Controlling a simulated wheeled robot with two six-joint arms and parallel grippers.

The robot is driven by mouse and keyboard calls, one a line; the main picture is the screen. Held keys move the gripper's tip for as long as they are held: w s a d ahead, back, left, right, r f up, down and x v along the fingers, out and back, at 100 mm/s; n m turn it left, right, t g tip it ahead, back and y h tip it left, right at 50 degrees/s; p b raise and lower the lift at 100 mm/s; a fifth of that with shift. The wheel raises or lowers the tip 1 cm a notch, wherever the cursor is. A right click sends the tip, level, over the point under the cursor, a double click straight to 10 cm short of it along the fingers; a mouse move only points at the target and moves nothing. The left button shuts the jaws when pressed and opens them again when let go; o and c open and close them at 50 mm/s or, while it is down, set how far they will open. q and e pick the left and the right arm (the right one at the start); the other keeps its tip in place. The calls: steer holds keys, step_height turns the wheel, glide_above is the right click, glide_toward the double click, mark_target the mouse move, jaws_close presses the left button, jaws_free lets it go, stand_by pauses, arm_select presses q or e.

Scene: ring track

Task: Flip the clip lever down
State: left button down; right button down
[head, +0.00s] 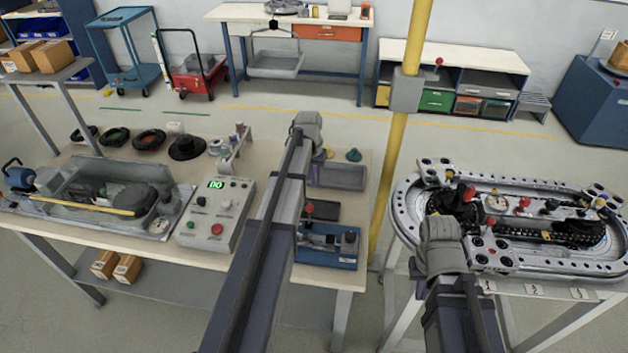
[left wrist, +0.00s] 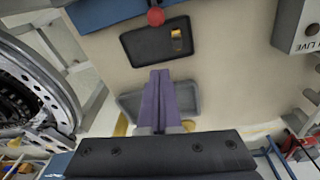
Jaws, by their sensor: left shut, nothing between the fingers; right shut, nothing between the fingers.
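A blue fixture (head: 326,256) with a metal clamp stands at the front right of the workbench. A lever with a red ball knob (head: 309,207) rises upright from its back left. The knob (left wrist: 156,17) and the blue base edge also show at the top of the left wrist view. My left gripper (head: 317,163) is beyond the fixture, over the grey tray, mostly hidden behind its own wrist. In the left wrist view its purple fingers (left wrist: 161,99) are together and empty, apart from the knob. My right gripper (head: 442,246) is by the ring track's near left edge, fingers hidden.
A black tray (head: 325,211) with a brass piece lies behind the fixture, and a grey tray (head: 345,176) lies farther back. A control box (head: 215,213) stands left of my left arm. A yellow post (head: 388,170) rises between the bench and the ring track (head: 408,211).

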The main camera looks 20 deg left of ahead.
mark_target(310, 213)
arm_select(q)
steer(key=f+b, duration=0.4)
steer(key=f, duration=0.1)
steer(key=f+b, duration=0.2)
steer(key=b, duration=0.1)
steer(key=shift+w+d+f, duration=0.15)
steer(key=shift+w+f, duration=0.25)
steer(key=s, duration=0.2)
steer(key=s+r+p, duration=0.1)
steer(key=s, duration=0.1)
steer(key=shift+d+r, duration=0.1)
steer(key=shift+d, duration=0.05)
steer(key=shift+s, duration=0.1)
steer(key=shift+s+d+r+t, duration=0.1)
steer(key=shift+s+r+t, duration=0.05)
steer(key=shift+t, duration=0.25)
